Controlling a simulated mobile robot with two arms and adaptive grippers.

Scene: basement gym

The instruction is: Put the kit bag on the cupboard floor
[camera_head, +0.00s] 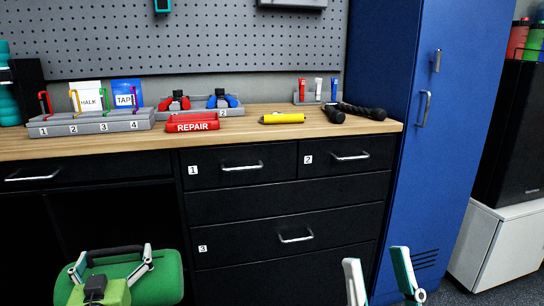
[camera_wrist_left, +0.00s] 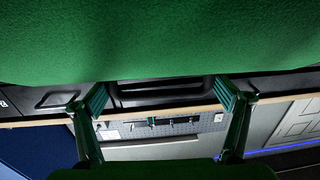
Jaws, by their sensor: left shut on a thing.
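The green kit bag (camera_head: 166,275) is at the lower left of the head view, in front of the dark drawers. Its black handle (camera_wrist_left: 160,92) lies between the fingers of my left gripper (camera_head: 110,262), which is shut on it. In the left wrist view the bag's green cloth (camera_wrist_left: 160,40) fills the top. My right gripper (camera_head: 380,268) is open and empty, low in front of the drawers and the blue cupboard. The tall blue cupboard (camera_head: 447,150) stands at the right with metal handles; its door looks closed. The cupboard floor is hidden.
A wooden workbench (camera_head: 140,142) holds a grey rack (camera_head: 92,126), a red REPAIR pouch (camera_head: 192,124), a yellow roll (camera_head: 282,119) and black dumbbell-like grips (camera_head: 362,111). Closed drawers with protruding handles (camera_head: 296,238) lie below. A white cabinet (camera_head: 500,250) stands right of the cupboard.

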